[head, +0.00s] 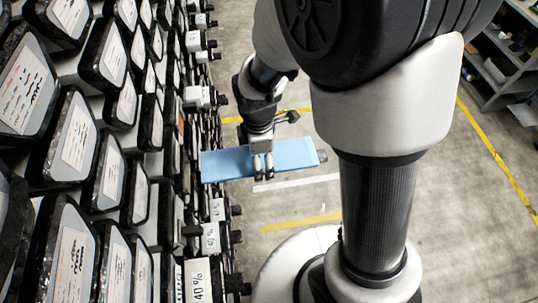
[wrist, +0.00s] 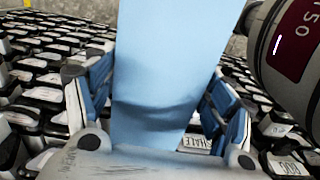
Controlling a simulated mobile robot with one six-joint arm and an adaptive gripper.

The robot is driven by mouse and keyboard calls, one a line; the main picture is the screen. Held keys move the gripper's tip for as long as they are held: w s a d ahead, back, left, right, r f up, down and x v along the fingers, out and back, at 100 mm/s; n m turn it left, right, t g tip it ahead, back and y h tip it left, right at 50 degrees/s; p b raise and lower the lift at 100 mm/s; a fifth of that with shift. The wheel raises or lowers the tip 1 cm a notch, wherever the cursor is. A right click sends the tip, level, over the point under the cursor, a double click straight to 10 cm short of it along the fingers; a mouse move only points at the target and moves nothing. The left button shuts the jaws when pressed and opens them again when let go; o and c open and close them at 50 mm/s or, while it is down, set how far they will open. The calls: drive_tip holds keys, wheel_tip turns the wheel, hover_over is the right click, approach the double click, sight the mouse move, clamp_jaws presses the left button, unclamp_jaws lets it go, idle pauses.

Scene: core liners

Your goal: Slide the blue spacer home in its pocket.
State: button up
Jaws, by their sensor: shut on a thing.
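The blue spacer (head: 225,163) is a long, flat light-blue block, lying roughly level in the head view. My gripper (head: 263,166) is shut on it near its middle, with the fingers reaching down over its near side. The spacer's left end meets the edge of the rack face; I cannot tell whether it is inside a pocket. Its right end sticks out over open floor. In the wrist view the spacer (wrist: 165,65) fills the middle and runs up out of the frame. The pocket itself cannot be made out.
A rack of black, white-labelled cases (head: 75,140) fills the left side, with small labelled fittings (head: 210,238) jutting from its face near the spacer. Open concrete floor with yellow lines (head: 300,221) lies to the right. A shelf unit (head: 505,60) stands at the far right.

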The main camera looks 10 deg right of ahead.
sight(202, 165)
drive_tip(key=shift+a, duration=1.4)
drive_tip(key=shift+a, duration=0.2)
idle(0.8)
drive_tip(key=shift+w+a, duration=0.1)
drive_tip(key=shift+a, duration=0.25)
drive_tip(key=shift+w+a, duration=0.15)
drive_tip(key=shift+a, duration=5.35)
drive_tip(key=o, duration=1.2)
drive_tip(key=shift+w+r, duration=0.1)
drive_tip(key=shift+c, duration=0.2)
drive_tip(key=shift+a, duration=0.1)
